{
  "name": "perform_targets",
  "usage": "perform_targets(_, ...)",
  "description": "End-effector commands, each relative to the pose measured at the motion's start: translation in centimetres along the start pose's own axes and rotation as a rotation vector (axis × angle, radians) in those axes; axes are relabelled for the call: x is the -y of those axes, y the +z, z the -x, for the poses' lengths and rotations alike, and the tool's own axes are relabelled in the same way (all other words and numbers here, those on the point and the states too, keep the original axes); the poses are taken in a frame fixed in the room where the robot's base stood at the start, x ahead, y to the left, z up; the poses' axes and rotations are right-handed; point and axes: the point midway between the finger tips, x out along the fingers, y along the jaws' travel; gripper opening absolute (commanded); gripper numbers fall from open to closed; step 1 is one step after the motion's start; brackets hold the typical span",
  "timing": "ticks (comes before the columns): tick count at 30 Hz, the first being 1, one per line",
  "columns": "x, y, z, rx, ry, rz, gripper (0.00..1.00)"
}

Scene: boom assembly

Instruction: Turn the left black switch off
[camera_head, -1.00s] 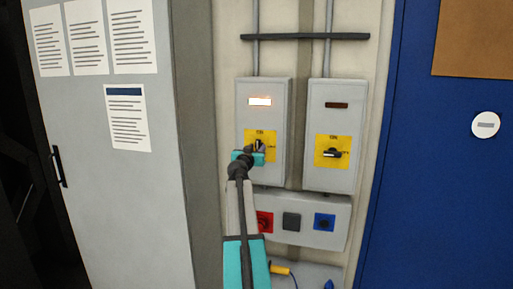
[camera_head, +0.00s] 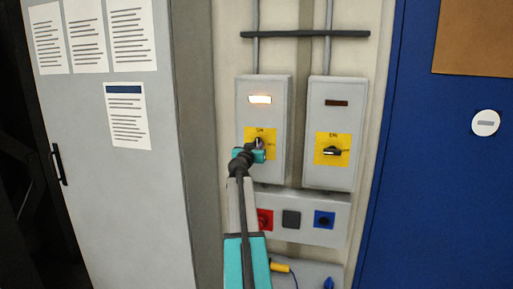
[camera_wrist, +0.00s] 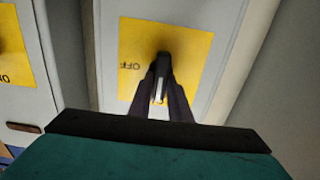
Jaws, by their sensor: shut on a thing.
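The left black switch sits on a yellow plate (camera_head: 267,135) on the left grey box (camera_head: 245,115), whose lamp window (camera_head: 260,99) is lit. In the head view my gripper (camera_head: 258,146) is at this switch and hides part of it. In the wrist view my gripper (camera_wrist: 160,92) is shut on the switch handle (camera_wrist: 159,88), which stands between the two dark fingers. The word OFF shows on the yellow plate (camera_wrist: 133,40) beside the handle. The handle looks near upright in the head view.
The right grey box (camera_head: 336,115) has a dark window and a black switch (camera_head: 332,151) lying about level. Below is a panel (camera_head: 342,210) with a red (camera_head: 265,219), a black (camera_head: 291,219) and a blue control (camera_head: 324,219). A grey cabinet stands left, a blue door right.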

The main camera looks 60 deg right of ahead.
Motion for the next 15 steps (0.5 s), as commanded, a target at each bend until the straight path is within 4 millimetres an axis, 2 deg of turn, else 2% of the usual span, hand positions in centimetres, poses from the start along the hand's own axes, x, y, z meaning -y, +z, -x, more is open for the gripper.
perform_targets(8, 0.04, 0.11, 0.0, -0.001, 0.001, 0.076, 0.0)
perform_targets(15, 0.17, 0.21, -0.01, -0.001, 0.0, 0.21, 0.0)
